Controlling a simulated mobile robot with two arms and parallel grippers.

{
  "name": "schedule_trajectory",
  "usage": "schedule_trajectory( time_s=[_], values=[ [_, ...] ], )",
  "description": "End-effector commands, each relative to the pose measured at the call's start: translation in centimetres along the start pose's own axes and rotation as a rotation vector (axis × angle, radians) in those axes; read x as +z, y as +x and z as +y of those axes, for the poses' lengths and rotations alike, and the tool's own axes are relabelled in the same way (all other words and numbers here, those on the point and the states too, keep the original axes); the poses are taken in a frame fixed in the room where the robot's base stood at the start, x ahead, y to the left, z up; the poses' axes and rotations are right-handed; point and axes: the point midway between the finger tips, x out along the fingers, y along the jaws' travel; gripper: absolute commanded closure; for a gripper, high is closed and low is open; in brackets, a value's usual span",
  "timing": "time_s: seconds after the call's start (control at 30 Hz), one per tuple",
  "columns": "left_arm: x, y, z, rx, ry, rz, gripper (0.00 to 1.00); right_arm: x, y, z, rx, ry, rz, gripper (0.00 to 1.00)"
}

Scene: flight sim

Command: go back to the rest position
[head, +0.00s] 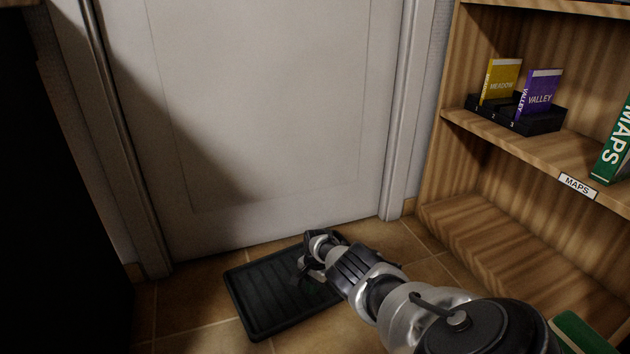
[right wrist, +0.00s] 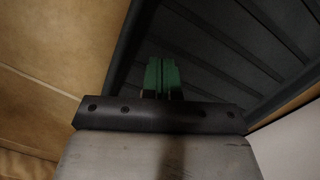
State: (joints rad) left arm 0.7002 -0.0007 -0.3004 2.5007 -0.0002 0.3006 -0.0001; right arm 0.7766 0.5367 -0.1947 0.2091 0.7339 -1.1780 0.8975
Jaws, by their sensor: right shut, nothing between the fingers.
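My right arm reaches in from the lower right of the head view. Its gripper (head: 309,272) hangs over the black ribbed floor tray (head: 262,318), near the tray's upper right part. In the right wrist view the two green fingertips (right wrist: 162,76) are pressed together with nothing between them, and the ribbed tray (right wrist: 215,50) shows beyond them. How high the gripper is above the tray is hard to tell. My left gripper is not in view.
A closed pale door (head: 260,110) stands behind the tray. A wooden shelf (head: 480,215) at right holds a black divided holder (head: 545,122) with a yellow MEADOW booklet (head: 500,80) and a purple VALLEY one (head: 540,92), plus a green MAPS item (head: 613,150). Tiled floor (head: 185,300) is clear left of the tray.

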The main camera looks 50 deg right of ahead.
Motion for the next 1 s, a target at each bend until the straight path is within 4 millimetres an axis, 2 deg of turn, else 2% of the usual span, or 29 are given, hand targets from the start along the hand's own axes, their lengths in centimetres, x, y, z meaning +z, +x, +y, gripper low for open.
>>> schedule_trajectory(
  time_s=[0.1,0.47,0.57,0.63,0.77,0.83,0.97,1.0],
  values=[
    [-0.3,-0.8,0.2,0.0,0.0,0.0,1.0,-0.8,0.0,0.0,-0.001,0.002,0.0,1.0],
    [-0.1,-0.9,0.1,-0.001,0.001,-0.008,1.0,-1.0,-0.4,-0.2,-0.005,-0.011,0.008,1.0],
    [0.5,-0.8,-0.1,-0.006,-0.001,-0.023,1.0,-0.6,-0.7,-1.2,-0.041,-0.073,0.054,1.0],
    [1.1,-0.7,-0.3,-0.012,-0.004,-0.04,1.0,-0.1,-1.2,-2.6,-0.09,-0.158,0.117,1.0],
    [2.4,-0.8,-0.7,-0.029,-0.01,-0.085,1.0,2.4,-2.6,-6.3,-0.236,-0.381,0.268,1.0],
    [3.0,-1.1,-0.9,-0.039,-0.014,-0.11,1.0,4.5,-3.7,-8.2,-0.327,-0.507,0.349,1.0],
    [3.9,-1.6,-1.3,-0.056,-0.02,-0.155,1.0,9.6,-6.4,-11.2,-0.515,-0.726,0.486,1.0],
    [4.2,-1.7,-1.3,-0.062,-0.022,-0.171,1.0,11.4,-7.4,-11.9,-0.578,-0.787,0.525,1.0]
  ],
)
